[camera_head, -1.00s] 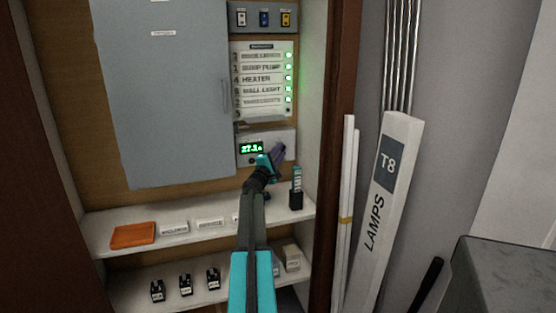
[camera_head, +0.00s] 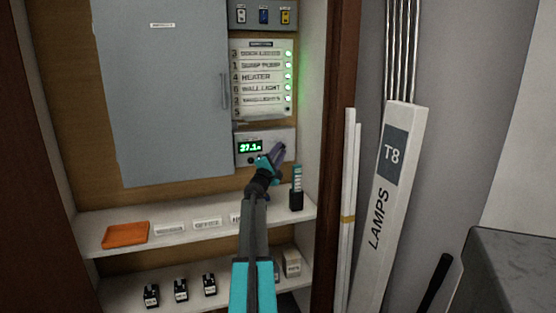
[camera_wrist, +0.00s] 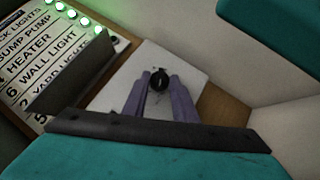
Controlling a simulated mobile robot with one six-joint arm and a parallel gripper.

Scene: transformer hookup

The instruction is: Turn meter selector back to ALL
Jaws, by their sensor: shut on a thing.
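The meter (camera_head: 246,149) is a pale box on the cabinet's back board, with a lit green display that seems to read 27.1. Its selector is a small round black knob (camera_wrist: 159,79) on the pale meter face in the wrist view. My gripper (camera_wrist: 159,86) has its two purple fingers on either side of the knob, shut on it. In the head view my gripper (camera_head: 278,152) is at the meter's right side and hides the knob. The knob's markings and which position it points to cannot be read.
Above the meter is a labelled panel (camera_head: 262,77) with several green lights. A grey cabinet door (camera_head: 170,100) is to the left. Below is a shelf with an orange tray (camera_head: 125,235) and a black holder (camera_head: 296,200). A LAMPS box (camera_head: 385,200) leans at the right.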

